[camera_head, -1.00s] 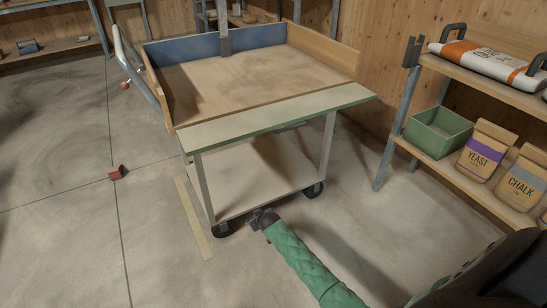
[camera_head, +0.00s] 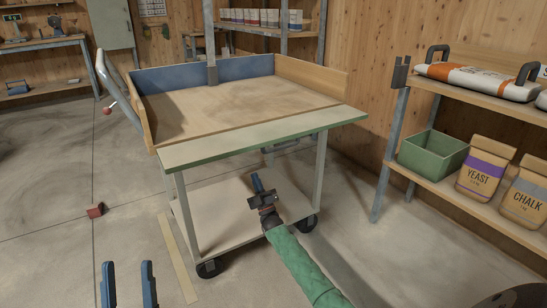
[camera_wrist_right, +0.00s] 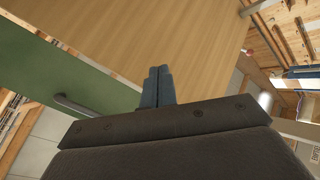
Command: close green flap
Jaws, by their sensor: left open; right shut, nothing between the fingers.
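The green flap (camera_head: 262,135) sticks out roughly level from the front of the cart's tray, its pale inner face up and its green edge to the front. In the right wrist view its green underside (camera_wrist_right: 40,65) shows at left with a dark handle (camera_wrist_right: 85,106). My right gripper (camera_head: 257,178) is shut and empty, pointing up below the flap; I see no contact. Its shut fingers also show in the wrist view (camera_wrist_right: 158,75) against the wooden underside. My left gripper (camera_head: 129,268) is open and empty at the lower left, apart from the cart.
The wheeled cart has a wooden tray (camera_head: 230,107) with raised side walls and a lower shelf (camera_head: 215,220). A shelf rack at right holds a green box (camera_head: 432,155), a yeast bag (camera_head: 485,170) and a chalk bag (camera_head: 528,190). Floor at left is mostly clear.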

